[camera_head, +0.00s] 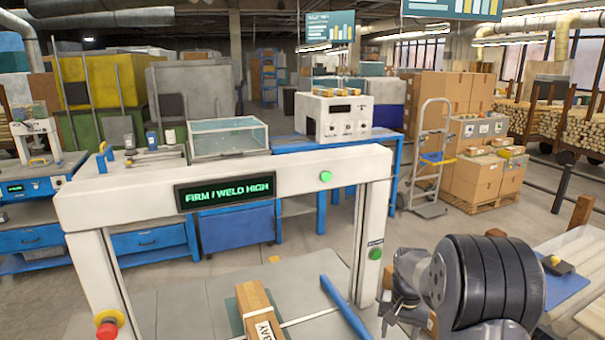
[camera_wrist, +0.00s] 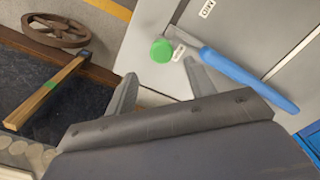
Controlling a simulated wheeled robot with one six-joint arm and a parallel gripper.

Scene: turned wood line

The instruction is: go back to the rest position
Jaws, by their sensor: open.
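My gripper (camera_wrist: 162,80) shows in the wrist view with its two fingers spread and nothing between them. In the head view my arm reaches in at the lower right, and the gripper (camera_head: 392,312) is partly hidden there, beside the right post of the white arch machine (camera_head: 145,190). In the wrist view a green round button (camera_wrist: 161,50) and a blue bar (camera_wrist: 245,78) show beyond the fingers. No part of the gripper is seen to hold anything.
A labelled wood bundle (camera_head: 262,312) lies under the arch, near a blue bar (camera_head: 345,306). A red stop button (camera_head: 107,328) sits on the left post. The wrist view shows a brown handwheel (camera_wrist: 56,31) and a wooden piece (camera_wrist: 45,93) on a dark surface.

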